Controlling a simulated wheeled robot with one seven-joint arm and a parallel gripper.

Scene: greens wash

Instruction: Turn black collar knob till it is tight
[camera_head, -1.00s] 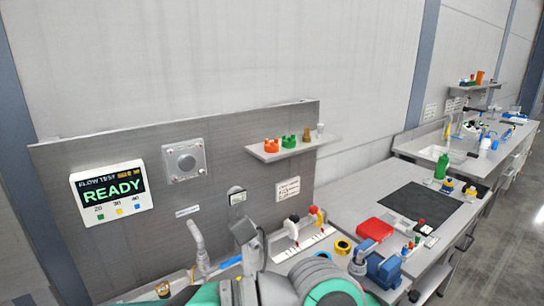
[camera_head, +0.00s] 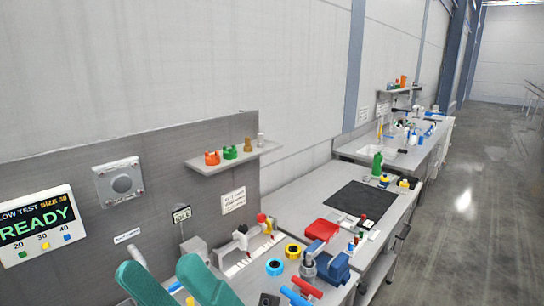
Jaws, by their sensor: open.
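I cannot pick out the black collar knob for certain. A dark grey upright fitting (camera_head: 309,264) stands at a blue vice-like block (camera_head: 331,268) near the front of the bench, and a small black piece (camera_head: 268,299) shows at the bottom edge; either is too small to identify. Two rounded teal parts of my arm rise at the lower left and hide the bench behind them. My gripper is not seen in this view, so its place relative to the knob cannot be told.
A display (camera_head: 38,225) reads READY. A shelf (camera_head: 225,162) holds coloured collars. Yellow (camera_head: 293,251) and blue (camera_head: 274,267) rings, a red case (camera_head: 321,229) and red and blue handles (camera_head: 303,290) lie on the bench. A dark mat (camera_head: 361,198) is bare. Open floor lies right.

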